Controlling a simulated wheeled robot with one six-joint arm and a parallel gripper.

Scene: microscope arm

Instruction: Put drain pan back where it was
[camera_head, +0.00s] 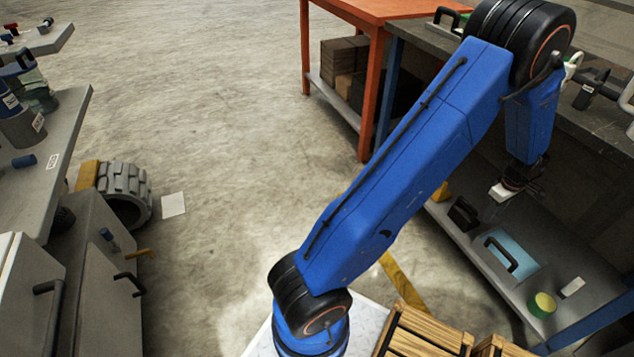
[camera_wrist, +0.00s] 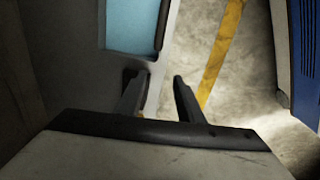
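A shallow light-blue thing with a black handle (camera_head: 510,255) lies on the grey lower shelf at the right. It may be the drain pan, but I cannot tell for sure. It also shows in the wrist view (camera_wrist: 132,28), at the upper left, partly cut off by the frame's top. My gripper (camera_head: 503,191) hangs from the raised blue arm above that shelf, a little above the light-blue thing in the picture. In the wrist view my gripper's dark fingers (camera_wrist: 156,85) stand apart. Only shelf edge and floor show between them, with nothing held.
The lower shelf (camera_head: 474,252) also carries a black holder (camera_head: 463,214) and a yellow-green round can (camera_head: 542,304). A grey worktop (camera_head: 590,125) lies above it. Wooden crates (camera_head: 420,335) stand at the front. An orange table (camera_head: 375,10) stands behind. The middle floor is open.

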